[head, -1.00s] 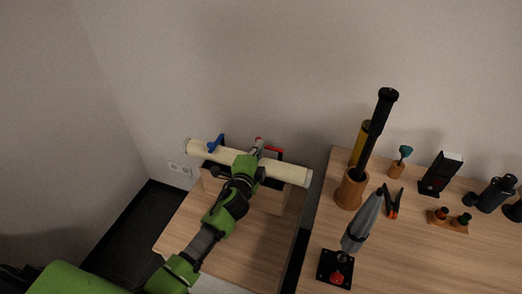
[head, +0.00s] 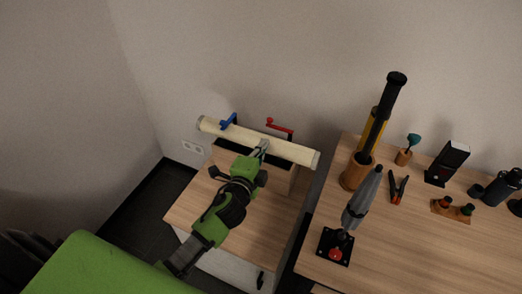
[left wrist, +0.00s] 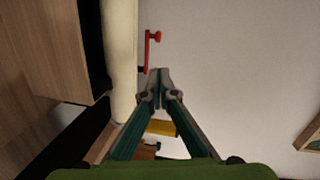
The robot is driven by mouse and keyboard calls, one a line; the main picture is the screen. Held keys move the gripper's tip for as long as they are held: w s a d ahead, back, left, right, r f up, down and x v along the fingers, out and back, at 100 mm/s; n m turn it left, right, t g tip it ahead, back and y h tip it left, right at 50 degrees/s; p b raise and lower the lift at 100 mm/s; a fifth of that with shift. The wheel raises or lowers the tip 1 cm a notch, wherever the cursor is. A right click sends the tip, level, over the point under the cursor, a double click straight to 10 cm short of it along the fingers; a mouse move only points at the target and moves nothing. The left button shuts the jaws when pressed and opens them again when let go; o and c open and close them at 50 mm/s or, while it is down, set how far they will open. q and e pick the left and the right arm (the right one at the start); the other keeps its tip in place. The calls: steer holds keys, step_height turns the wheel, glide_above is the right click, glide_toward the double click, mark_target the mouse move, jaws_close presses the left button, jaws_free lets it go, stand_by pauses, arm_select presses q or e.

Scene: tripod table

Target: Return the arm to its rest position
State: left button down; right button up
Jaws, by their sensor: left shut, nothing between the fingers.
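My left arm comes in from the lower left in the head view. Its left gripper (head: 260,147) is at the cream tube, with its tips in front of or over the tube; I cannot tell whether they touch. The left wrist view shows the left gripper (left wrist: 160,75) with its fingertips together and nothing between them. The cream tube (head: 290,150) lies across a wooden stand on the small table (head: 258,222). In the left wrist view the cream tube (left wrist: 120,60) runs beside the fingers on the left. My right gripper is out of view.
A blue handle (head: 228,121) and a red crank (head: 280,128) stand by the tube. The wooden table (head: 440,245) at right holds a grey cone-shaped item (head: 362,200), a wooden cup (head: 356,172) with long tubes, pliers (head: 398,188) and several small items. A gap separates the tables.

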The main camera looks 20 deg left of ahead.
arm_select(q)
steer(key=s+a+f+n+g+y, duration=0.1)
steer(key=s+f+n+g, duration=0.3)
steer(key=s, duration=0.4)
steer(key=s+a+f+n+g+y, duration=0.1)
steer(key=s+a+f+n+g, duration=0.15)
steer(key=s+n, duration=0.35)
steer(key=s+d+f+n+g+h, duration=0.2)
steer(key=s+d+g, duration=0.1)
steer(key=s, duration=0.7)
steer(key=s+d+f+n+g+h, duration=0.1)
steer(key=s+d+n+g, duration=0.2)
steer(key=s, duration=0.7)
step_height(320, 180, down, 24)
steer(key=m+g, duration=0.2)
steer(key=s+a+f, duration=0.3)
steer(key=s+f, duration=1.5)
steer(key=f, duration=0.1)
steer(key=shift+s+a+g, duration=0.15)
steer(key=shift+s+g, duration=0.15)
steer(key=shift+g, duration=0.15)
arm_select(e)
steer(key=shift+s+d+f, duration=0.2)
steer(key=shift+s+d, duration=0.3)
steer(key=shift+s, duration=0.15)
